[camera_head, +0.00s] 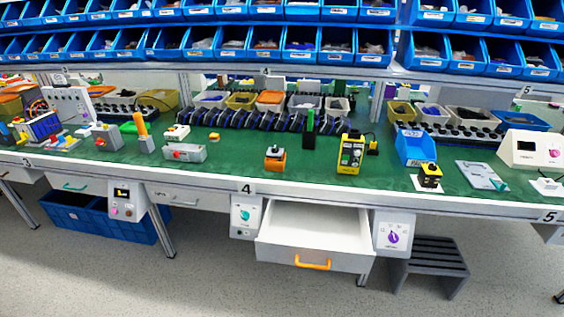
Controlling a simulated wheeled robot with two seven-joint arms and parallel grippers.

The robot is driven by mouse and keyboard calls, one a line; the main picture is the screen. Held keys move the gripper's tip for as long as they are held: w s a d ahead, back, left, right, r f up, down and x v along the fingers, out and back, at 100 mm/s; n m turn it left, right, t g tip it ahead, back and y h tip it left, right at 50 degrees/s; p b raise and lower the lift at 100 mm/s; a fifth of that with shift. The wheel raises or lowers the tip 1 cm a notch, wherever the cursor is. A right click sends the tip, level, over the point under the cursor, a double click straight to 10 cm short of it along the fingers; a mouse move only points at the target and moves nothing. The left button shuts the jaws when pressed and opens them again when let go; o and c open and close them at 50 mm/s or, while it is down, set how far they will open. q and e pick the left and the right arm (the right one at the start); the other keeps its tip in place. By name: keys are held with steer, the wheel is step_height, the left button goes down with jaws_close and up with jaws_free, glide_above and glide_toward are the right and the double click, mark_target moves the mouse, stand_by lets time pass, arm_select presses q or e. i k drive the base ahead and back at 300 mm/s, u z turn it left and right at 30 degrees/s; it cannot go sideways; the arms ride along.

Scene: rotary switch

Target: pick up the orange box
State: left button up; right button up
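A small orange box (275,161) with a grey and dark switch-like part on top stands on the green bench top (225,172), near its front edge and above the number 4 label. An orange bin (270,98) also stands farther back, in a row of bins on the bench. Neither of my grippers is in view, so nothing is seen touching the orange box.
Below the bench an open, empty drawer (315,232) with an orange handle juts forward. A yellow box (350,154) stands right of the orange box, a grey box (184,153) to its left. A dark step stool (432,262) stands on the floor. Blue bins line the shelves above.

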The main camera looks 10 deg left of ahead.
mark_target(276, 167)
steer(key=z, duration=0.35)
steer(key=i, duration=0.95)
steer(key=z, duration=0.25)
